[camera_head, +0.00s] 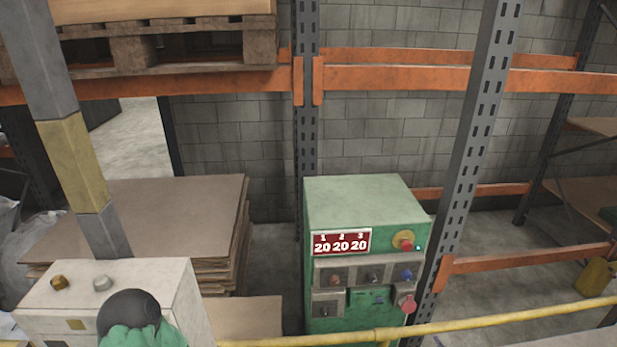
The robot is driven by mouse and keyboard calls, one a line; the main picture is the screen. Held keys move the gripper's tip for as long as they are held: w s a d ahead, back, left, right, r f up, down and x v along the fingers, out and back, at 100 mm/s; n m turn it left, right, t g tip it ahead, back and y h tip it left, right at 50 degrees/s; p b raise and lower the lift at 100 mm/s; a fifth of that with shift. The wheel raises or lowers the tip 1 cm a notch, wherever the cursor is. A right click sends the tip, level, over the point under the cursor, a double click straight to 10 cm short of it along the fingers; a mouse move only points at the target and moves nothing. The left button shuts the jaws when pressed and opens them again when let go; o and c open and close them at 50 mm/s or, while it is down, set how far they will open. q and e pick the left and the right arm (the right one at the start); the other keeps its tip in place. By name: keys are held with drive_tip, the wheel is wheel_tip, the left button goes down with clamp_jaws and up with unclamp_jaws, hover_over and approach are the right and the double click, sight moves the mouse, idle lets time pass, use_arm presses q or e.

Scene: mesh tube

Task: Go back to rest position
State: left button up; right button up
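Neither of my grippers shows in the head view, and no part of my arms can be made out with certainty. A green control cabinet (365,205) stands upright near the middle. Its red display (342,242) reads 1, 2, 3 above 20, 20, 20. Several knobs and buttons sit on its front, with a red button (406,244) on a yellow disc at the upper right. No mesh tube can be made out.
A yellow rail (480,322) crosses the bottom right. A pale box (150,280) with knobs and a dark round thing on green (130,312) stand at lower left. Stacked brown sheets (150,215) lie behind. Orange-beamed racks (400,78) stand before a block wall.

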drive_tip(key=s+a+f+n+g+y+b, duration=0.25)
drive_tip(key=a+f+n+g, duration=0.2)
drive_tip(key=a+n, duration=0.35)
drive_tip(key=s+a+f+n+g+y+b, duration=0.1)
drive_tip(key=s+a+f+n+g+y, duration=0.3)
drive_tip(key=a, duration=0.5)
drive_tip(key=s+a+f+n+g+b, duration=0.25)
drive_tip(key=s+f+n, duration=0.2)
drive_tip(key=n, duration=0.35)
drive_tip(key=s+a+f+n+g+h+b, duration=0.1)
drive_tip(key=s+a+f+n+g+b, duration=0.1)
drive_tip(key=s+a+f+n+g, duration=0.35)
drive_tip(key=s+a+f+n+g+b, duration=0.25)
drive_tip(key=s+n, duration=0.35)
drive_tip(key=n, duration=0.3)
use_arm(q)
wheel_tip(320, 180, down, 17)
drive_tip(key=b, duration=0.6)
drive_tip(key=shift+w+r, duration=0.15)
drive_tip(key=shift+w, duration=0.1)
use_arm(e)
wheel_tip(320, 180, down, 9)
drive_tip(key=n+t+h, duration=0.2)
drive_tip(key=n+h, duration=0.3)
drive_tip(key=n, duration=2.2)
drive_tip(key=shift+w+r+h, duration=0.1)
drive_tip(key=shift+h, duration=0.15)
